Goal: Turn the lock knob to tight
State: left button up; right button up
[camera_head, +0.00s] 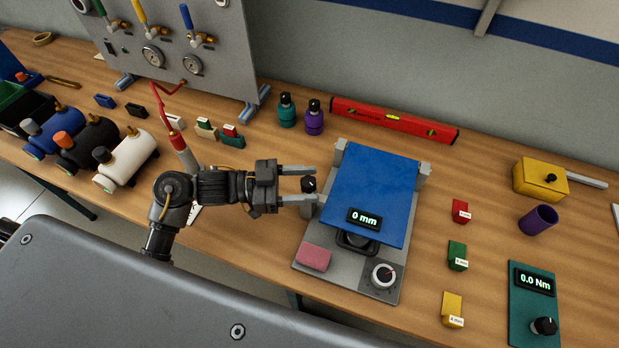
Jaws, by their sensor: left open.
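The test rig has a grey base (309,280) and a tilted blue plate (377,183), with a display reading "0 mm" (363,218) at the plate's front. A small black knob (309,184) shows at the left side of the rig, beside the blue plate. My left gripper (307,186) reaches in from the left, its two pale fingers apart, one behind and one in front of the black knob. I cannot tell whether the fingers touch it. A round dial (383,275) sits at the base's front right. My right gripper is not in view.
A pink block (314,258) lies on the base. Red (460,211), green (457,256) and yellow (452,309) blocks stand to the right. A teal unit (534,304) reads "0.0 Nm". A red level (394,120) lies behind the rig. Cylinders and a gauge panel (185,45) fill the left.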

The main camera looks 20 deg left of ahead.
pick_arm(q)
jog(key=shift+w+d, duration=0.25)
jog(key=shift+d, duration=0.35)
jog(key=c, duration=1)
